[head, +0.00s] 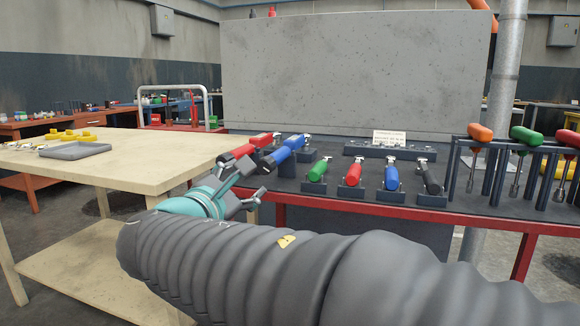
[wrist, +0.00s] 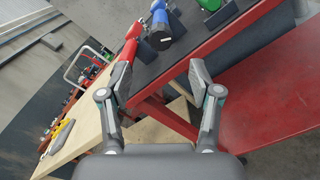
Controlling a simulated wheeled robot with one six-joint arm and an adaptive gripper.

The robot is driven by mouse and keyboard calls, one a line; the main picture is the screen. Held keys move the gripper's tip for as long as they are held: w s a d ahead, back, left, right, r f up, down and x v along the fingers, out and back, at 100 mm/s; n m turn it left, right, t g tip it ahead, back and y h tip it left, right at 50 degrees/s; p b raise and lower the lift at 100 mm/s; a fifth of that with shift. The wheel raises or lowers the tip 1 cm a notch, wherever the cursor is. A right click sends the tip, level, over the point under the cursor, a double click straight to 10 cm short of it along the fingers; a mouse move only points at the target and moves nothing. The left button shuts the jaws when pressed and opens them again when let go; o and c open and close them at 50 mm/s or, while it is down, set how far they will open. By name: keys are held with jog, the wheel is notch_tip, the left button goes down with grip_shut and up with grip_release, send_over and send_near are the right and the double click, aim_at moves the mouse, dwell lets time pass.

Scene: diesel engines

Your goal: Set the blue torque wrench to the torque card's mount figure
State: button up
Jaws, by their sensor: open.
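Short green (head: 318,171), red (head: 352,173), blue (head: 391,177) and black (head: 429,178) tools stand in holders to the right. Orange- and green-handled tools hang in a rack at far right. A cream table (head: 110,155) with a grey tray (head: 74,150) is at left.

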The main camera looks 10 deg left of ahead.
aim_at(263, 168)
jog(key=w, duration=0.6)
jog(key=w+d+p, duration=0.1)
jog(key=w, duration=0.3)
jog(key=shift+w, duration=0.1)
jog(key=c, duration=1.1)
